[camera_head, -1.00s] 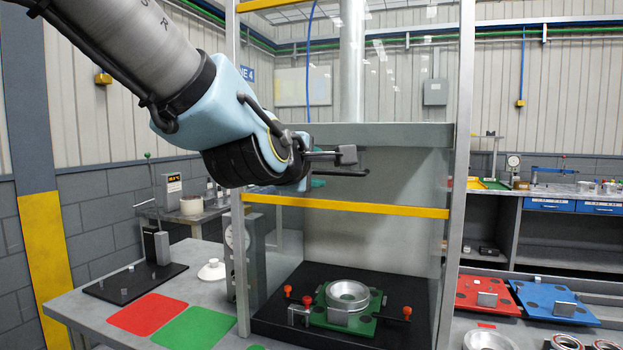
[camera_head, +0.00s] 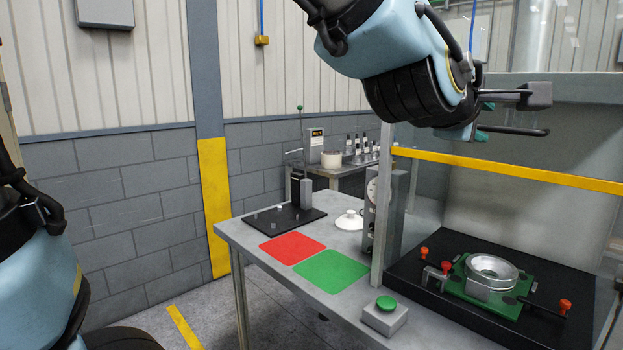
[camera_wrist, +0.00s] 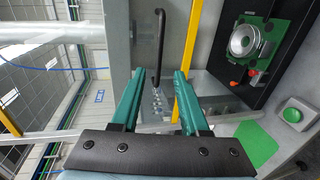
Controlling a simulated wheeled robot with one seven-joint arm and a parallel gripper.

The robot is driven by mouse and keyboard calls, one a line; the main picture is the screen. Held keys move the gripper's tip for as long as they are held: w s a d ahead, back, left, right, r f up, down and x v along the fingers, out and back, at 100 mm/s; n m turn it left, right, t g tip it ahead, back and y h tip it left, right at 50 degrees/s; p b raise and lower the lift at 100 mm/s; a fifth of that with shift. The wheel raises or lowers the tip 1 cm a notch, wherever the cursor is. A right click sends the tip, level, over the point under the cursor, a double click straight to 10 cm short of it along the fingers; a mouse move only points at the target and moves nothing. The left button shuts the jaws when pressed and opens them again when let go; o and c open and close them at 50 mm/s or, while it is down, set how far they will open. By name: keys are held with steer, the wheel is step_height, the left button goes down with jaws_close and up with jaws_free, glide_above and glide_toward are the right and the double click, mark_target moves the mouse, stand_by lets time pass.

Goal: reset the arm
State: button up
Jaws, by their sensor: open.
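My gripper (camera_head: 484,119) is raised at the upper right of the head view, in front of the glazed enclosure and above its yellow bar (camera_head: 500,169). In the wrist view, the two teal fingers of my gripper (camera_wrist: 159,73) are apart, with nothing gripped between them. A black bar handle (camera_wrist: 160,35) shows past the fingertips, its lower end lined up with the gap. It also shows in the head view (camera_head: 520,130), just right of the fingers. I cannot tell how close they are. Part of my own body fills the left edge of the head view.
A green fixture with a metal ring (camera_head: 492,268) sits on a black base inside the enclosure. A green button box (camera_head: 385,316), red mat (camera_head: 292,247) and green mat (camera_head: 331,274) lie on the bench left of it.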

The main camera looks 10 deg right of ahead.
steer(key=w+a+f+m+g+y, duration=0.1)
steer(key=w+a+f+m+y, duration=0.45)
steer(key=w+a+f, duration=1)
steer(key=s+a+f+g+y, duration=0.2)
steer(key=a+f, duration=0.3)
steer(key=a, duration=0.3)
steer(key=s+a+f+m+g+y, duration=0.1)
steer(key=s+a+f+g+y, duration=0.1)
steer(key=a, duration=0.6)
steer(key=s+a+f+m+g+y, duration=0.1)
steer(key=s+a+f+y, duration=0.1)
steer(key=a+f, duration=0.5)
steer(key=shift+a+f+g+y, duration=0.4)
steer(key=shift+a+y, duration=0.25)
steer(key=shift+a, duration=0.2)
